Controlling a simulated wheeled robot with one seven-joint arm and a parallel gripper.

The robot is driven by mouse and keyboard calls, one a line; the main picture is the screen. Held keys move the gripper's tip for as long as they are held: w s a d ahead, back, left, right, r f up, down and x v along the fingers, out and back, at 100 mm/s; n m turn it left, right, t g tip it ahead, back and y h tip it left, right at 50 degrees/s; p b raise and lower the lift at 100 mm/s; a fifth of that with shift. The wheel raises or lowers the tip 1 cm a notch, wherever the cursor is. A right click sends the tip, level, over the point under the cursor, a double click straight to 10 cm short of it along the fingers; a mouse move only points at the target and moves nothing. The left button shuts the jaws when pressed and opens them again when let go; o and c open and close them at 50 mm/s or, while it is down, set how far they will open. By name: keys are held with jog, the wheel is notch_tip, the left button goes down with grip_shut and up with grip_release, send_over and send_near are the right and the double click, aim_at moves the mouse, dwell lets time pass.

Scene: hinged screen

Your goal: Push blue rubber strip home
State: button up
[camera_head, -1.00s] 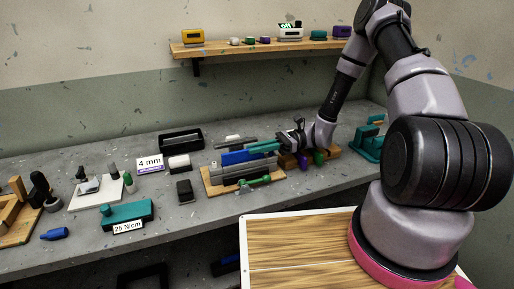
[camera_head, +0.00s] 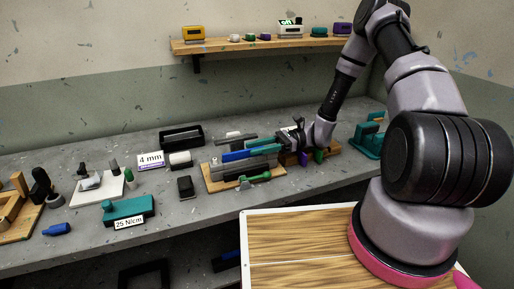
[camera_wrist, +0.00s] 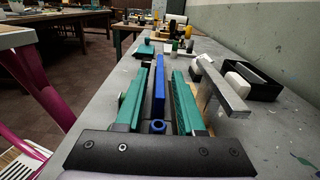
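The blue rubber strip (camera_head: 245,154) lies lengthwise along the top of a grey rail (camera_head: 245,167) on a wooden board (camera_head: 214,183). It also shows in the wrist view (camera_wrist: 159,88), running away from me between my two teal fingers. My gripper (camera_wrist: 161,82) is open, with a narrow gap visible on each side of the strip. A blue ring-shaped end (camera_wrist: 157,127) sits low between the fingers, near the black palm. In the head view, my gripper (camera_head: 264,143) is at the strip's right part. Whether the strip is seated in the rail cannot be told.
A green-handled part (camera_head: 255,178) is at the rail's front. A black block (camera_head: 185,187), white roll (camera_head: 180,159) and black tray (camera_head: 181,138) stand left and behind. A wooden holder with purple and green pieces (camera_head: 319,155) is right. A teal block (camera_head: 128,209) lies left.

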jog(key=shift+s+d+f, duration=0.15)
jog(key=shift+s+f, duration=0.1)
jog(key=shift+f, duration=0.05)
notch_tip(320, 180, up, 11)
jog(key=shift+w+f, duration=0.15)
jog(key=shift+w, duration=0.05)
jog(key=s+d+r+n+t+h, duration=0.3)
jog(key=s+d+r+t+h, duration=0.1)
jog(key=r, duration=0.4)
jog(key=s+d+r+n+t+h, duration=0.4)
jog(key=s+d+r+h, duration=0.1)
jog(key=d+r, duration=0.3)
jog(key=s+d+r+n+t+h, duration=0.3)
jog(key=d+r+h, duration=0.3)
jog(key=r, duration=0.2)
jog(key=shift+s+d+r+t, duration=0.2)
jog(key=shift+s+r+t, duration=0.2)
jog(key=shift+s+t, duration=0.25)
jog(key=shift+a+n, duration=0.1)
jog(key=shift+n, duration=0.2)
